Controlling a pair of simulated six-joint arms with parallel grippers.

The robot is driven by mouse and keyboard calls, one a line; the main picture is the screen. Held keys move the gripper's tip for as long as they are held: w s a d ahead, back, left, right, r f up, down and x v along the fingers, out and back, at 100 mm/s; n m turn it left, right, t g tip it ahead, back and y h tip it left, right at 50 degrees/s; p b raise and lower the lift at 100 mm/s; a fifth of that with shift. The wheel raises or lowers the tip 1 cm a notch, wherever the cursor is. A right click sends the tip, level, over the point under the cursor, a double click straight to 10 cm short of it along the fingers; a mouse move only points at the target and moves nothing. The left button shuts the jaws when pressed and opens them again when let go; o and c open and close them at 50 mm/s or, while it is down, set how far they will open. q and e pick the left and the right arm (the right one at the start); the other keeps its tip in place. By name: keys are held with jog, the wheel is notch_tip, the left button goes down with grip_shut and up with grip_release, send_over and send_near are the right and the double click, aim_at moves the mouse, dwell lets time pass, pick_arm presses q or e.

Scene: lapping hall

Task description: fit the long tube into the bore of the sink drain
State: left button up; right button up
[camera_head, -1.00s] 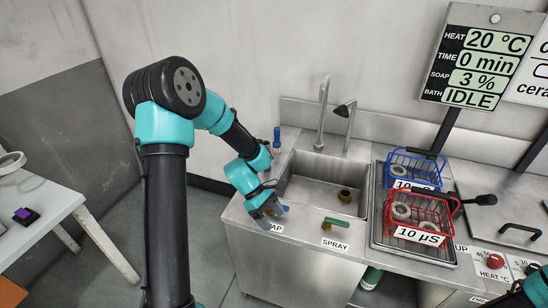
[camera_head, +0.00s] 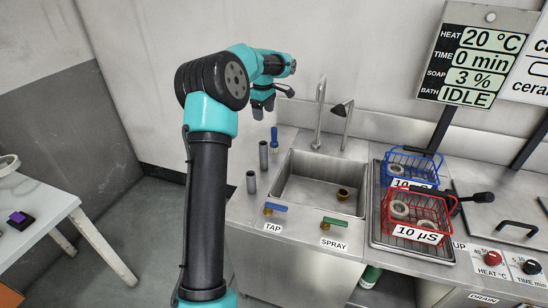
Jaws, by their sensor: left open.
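Two dark grey tubes stand upright on the counter left of the sink. The rear one (camera_head: 263,155) looks like the long tube; the front one (camera_head: 251,182) looks shorter. The brass-coloured sink drain (camera_head: 342,194) sits on the basin floor, toward its right side, with a dark opening on top. My left gripper (camera_head: 263,108) is open and empty, pointing down, raised above the counter over the rear tube and apart from it. My right gripper is not in view.
The sink basin (camera_head: 300,191) has a tall faucet (camera_head: 319,112) and a spray head (camera_head: 343,108) behind it. A blue-topped bottle (camera_head: 275,138) stands near the rear tube. Blue and green tap levers line the front edge. Blue (camera_head: 411,165) and red (camera_head: 421,217) wire baskets stand right.

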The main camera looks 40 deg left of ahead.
aim_at(263, 143)
pick_arm(q)
jog(key=shift+s+f, duration=0.1)
notch_tip(263, 143, down, 12)
jog(key=shift+f, duration=0.1)
dwell(0.6)
jog(key=shift+s+a+f, duration=0.1)
jog(key=shift+a+f, duration=0.05)
jog(key=shift+f, duration=1.15)
jog(key=shift+s+a+f, duration=0.1)
jog(key=shift+a+f, duration=0.05)
jog(key=shift+f, duration=1.15)
jog(key=shift+w, duration=0.1)
jog(key=c, duration=1.1)
